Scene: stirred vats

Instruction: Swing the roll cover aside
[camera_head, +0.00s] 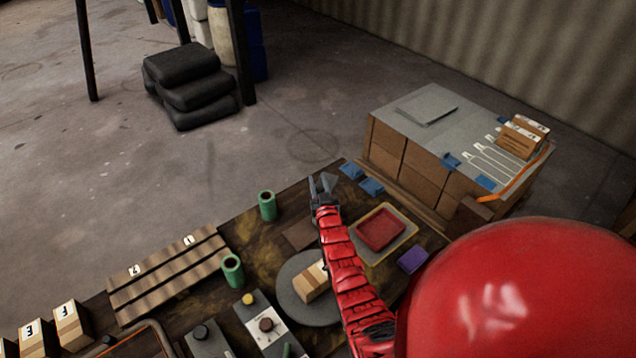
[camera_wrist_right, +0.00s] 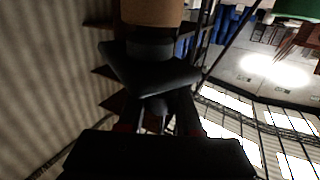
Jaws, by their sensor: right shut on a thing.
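My right gripper (camera_head: 323,187) is at the end of the red arm, over the far edge of the dark worktable. Its jaws are shut on a small grey-black part. In the right wrist view, a broad black piece (camera_wrist_right: 150,75) lies at the jaws, with a brown cylinder (camera_wrist_right: 150,10) beyond it, cut off by the top edge. I cannot tell for certain which part is the roll cover. My left gripper is not in view.
The worktable holds green cylinders (camera_head: 267,206), a round grey plate (camera_head: 298,311) with a carton, a red tray (camera_head: 381,229), a purple block (camera_head: 412,260) and a slatted rack (camera_head: 170,277). A carton stack with a grey top (camera_head: 430,108) stands at right. Black sacks (camera_head: 188,82) lie on open floor.

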